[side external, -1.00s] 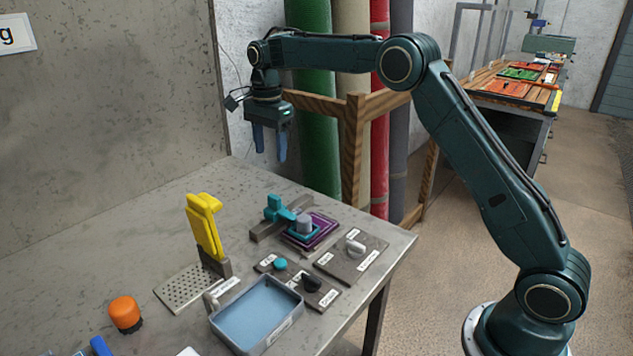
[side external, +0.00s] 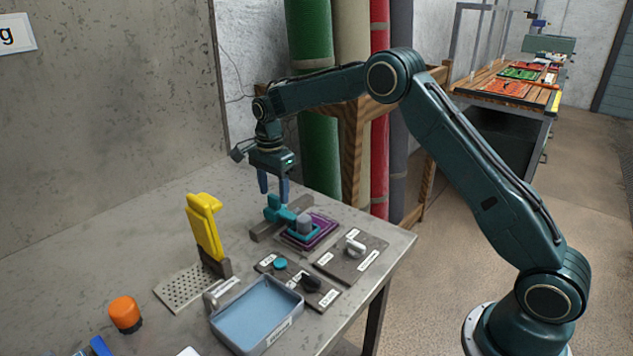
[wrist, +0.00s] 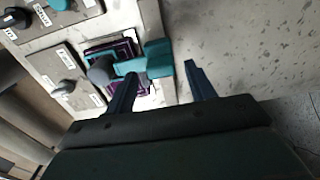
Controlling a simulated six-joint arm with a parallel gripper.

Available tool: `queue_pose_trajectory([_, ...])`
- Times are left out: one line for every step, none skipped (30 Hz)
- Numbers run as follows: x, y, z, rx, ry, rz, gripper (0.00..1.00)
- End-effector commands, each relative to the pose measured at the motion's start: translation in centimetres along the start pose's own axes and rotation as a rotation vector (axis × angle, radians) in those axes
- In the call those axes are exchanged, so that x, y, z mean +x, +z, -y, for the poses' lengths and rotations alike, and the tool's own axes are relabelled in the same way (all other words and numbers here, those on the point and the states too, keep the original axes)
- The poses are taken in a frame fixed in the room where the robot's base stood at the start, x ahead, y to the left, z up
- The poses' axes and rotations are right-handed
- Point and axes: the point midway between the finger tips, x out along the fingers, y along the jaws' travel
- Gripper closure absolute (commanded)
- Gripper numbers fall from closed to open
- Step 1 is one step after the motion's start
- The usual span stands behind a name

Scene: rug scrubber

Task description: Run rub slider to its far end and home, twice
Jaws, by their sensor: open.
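The rub slider is a teal block with an arm (side external: 276,210) on a grey rail (side external: 262,232). Its arm reaches to a grey knob-like cylinder (side external: 305,223) over a purple-bordered rug sample (side external: 325,231). My gripper (side external: 273,192) points down just above the slider's teal block, with its fingers apart. In the wrist view the open fingers of my gripper (wrist: 158,82) are on either side of the line to the teal block (wrist: 158,57). I cannot tell whether they touch it. The grey cylinder (wrist: 101,69) also shows there.
A panel with a light grey knob (side external: 355,248) and a panel with teal and black knobs (side external: 311,284) lie in front. A blue tray (side external: 256,312), an upright yellow lever (side external: 204,228) and an orange knob (side external: 125,313) stand to the left. The wall is behind.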

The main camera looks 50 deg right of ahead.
Motion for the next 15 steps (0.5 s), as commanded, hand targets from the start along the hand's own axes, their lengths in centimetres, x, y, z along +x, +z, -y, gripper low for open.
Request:
queue_pose_trajectory([0.7,0.0,-0.1,0.000,0.003,0.000,0.45])
queue_pose_trajectory([1.0,0.0,0.0,0.000,0.002,0.000,0.45])
queue_pose_trajectory([1.3,0.0,0.0,0.000,0.001,0.000,0.45])
queue_pose_trajectory([1.5,0.0,0.0,0.000,0.001,0.000,0.45])
queue_pose_trajectory([1.7,0.0,0.0,0.000,0.001,0.000,0.45])
queue_pose_trajectory([2.0,0.0,0.0,0.000,0.001,0.000,0.45])
queue_pose_trajectory([2.1,0.0,0.0,0.000,0.001,0.000,0.45])
queue_pose_trajectory([2.2,0.0,0.0,0.000,0.000,0.000,0.45])
queue_pose_trajectory([2.4,0.0,0.0,0.000,0.000,0.000,0.45])
queue_pose_trajectory([2.4,0.0,0.0,0.000,0.000,0.000,0.45])
queue_pose_trajectory([2.5,0.0,0.0,0.000,0.000,0.000,0.45])
queue_pose_trajectory([2.5,0.0,0.0,0.000,0.000,0.000,0.45])
queue_pose_trajectory([2.5,0.0,0.0,0.000,0.000,0.000,0.45])
queue_pose_trajectory([2.5,0.0,0.0,0.000,0.000,0.000,0.45])
queue_pose_trajectory([2.5,0.0,0.0,0.000,0.000,0.000,0.45])
